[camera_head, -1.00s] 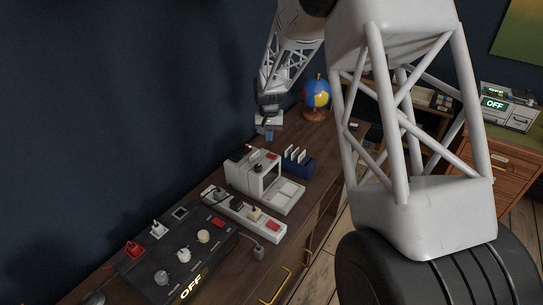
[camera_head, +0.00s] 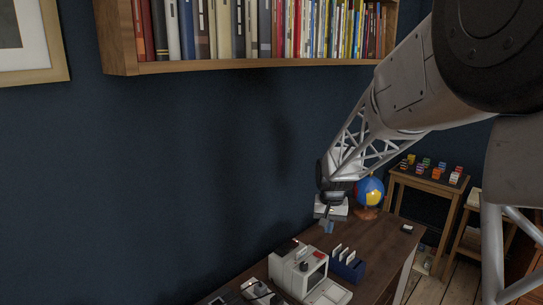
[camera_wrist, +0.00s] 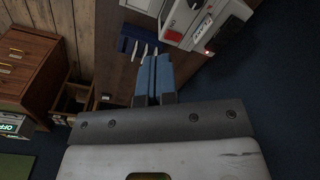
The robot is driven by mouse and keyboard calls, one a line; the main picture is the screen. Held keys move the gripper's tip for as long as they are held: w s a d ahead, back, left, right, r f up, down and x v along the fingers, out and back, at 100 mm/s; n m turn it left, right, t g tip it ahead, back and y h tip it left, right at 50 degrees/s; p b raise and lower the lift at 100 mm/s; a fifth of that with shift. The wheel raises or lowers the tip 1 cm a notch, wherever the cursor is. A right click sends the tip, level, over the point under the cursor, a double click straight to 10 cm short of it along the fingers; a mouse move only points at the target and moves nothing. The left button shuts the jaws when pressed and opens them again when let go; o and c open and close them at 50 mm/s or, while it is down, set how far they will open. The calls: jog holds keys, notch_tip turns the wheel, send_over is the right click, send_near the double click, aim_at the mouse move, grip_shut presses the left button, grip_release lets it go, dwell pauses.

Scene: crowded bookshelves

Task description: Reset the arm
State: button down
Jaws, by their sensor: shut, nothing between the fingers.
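My gripper (camera_head: 327,227) hangs from my arm above the wooden cabinet top, left of the globe in the head view. In the wrist view its two blue fingertips (camera_wrist: 153,79) lie side by side, shut with nothing between them. Below it in the head view are a white computer-like device (camera_head: 299,268) and a blue rack (camera_head: 347,264) with white cards. The gripper appears clear of both.
The cabinet top (camera_head: 392,246) has bare wood at right. A globe (camera_head: 369,191) stands behind my gripper. A bookshelf (camera_head: 250,64) full of books hangs on the dark wall above. A small table (camera_head: 430,182) with coloured blocks stands at right.

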jog(key=s+r, duration=0.3)
jog(key=s, duration=1)
jog(key=s+r+n+t, duration=0.1)
jog(key=s+r, duration=0.2)
jog(key=s, duration=1)
jog(key=s+d+r+n+t, duration=0.1)
jog(key=s+r, duration=0.2)
jog(key=s, duration=1)
jog(key=shift+s+r, duration=0.25)
jog(key=shift+s, duration=0.15)
